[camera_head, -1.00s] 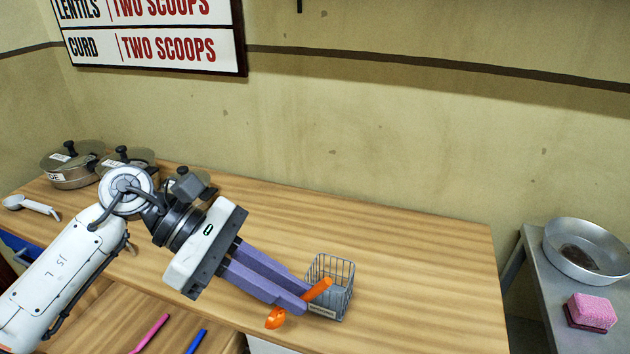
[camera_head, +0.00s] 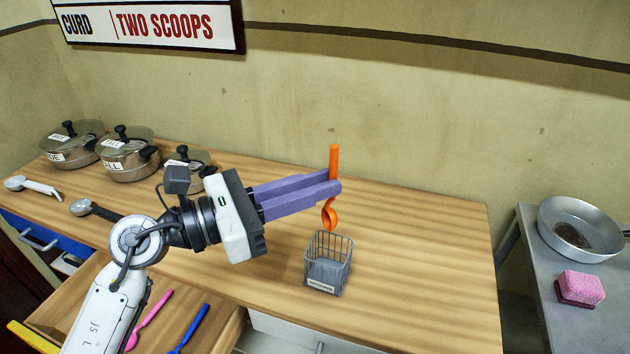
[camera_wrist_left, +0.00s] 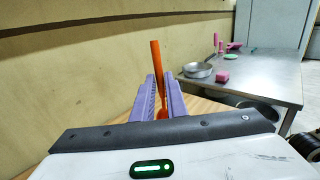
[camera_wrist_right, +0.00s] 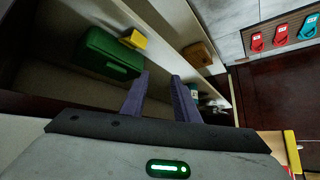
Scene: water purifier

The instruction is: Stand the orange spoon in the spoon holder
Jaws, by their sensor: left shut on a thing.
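The orange spoon (camera_head: 334,160) is upright in my left gripper (camera_head: 332,188), handle up and bowl down. It also shows in the left wrist view (camera_wrist_left: 156,65) between the purple fingers. The spoon holder (camera_head: 328,265), a grey wire basket with a small label, stands on the wooden counter. The spoon's bowl hangs above the basket's back rim, apart from it as far as the head view shows. My right gripper (camera_wrist_right: 162,95) shows only in its own wrist view, with its purple fingers apart and nothing between them.
Steel pots (camera_head: 127,155) stand at the counter's back left. An open drawer in front holds a pink spoon (camera_head: 150,318) and a blue spoon (camera_head: 190,328). A metal table at right holds a pan (camera_head: 580,228) and a pink sponge (camera_head: 580,287). The counter right of the basket is clear.

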